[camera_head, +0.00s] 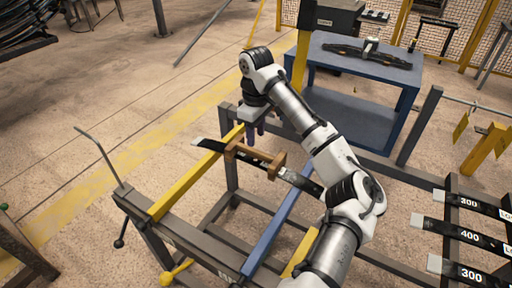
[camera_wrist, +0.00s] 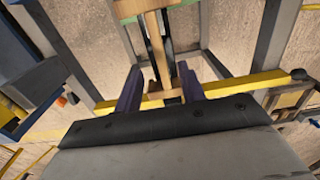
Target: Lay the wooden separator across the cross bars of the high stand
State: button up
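The brown wooden separator (camera_head: 257,158) has a long bar with a block at each end. In the head view it appears over a dark flat spring (camera_head: 208,145), between the yellow cross bar (camera_head: 185,184) and blue cross bar (camera_head: 273,233) of the high stand (camera_head: 172,232); I cannot tell what it touches. My gripper (camera_head: 256,133) points down beside and above it. In the wrist view, my gripper's purple fingers (camera_wrist: 158,82) stand apart, with visible gaps beside the narrow strip between them. A pale wooden part (camera_wrist: 140,9) shows beyond the fingertips.
A blue table (camera_head: 340,72) with a dark spring assembly (camera_head: 350,52) stands behind. A rack at the right holds several labelled dark springs (camera_head: 468,237). A thin grey rod (camera_head: 98,152) rises from the stand's left end. Open floor lies at left.

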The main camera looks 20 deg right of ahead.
aim_at(256, 151)
notch_tip(256, 151, up, 6)
jog(key=shift+r, duration=0.2)
jog(key=shift+s+f, duration=0.1)
dwell(0.7)
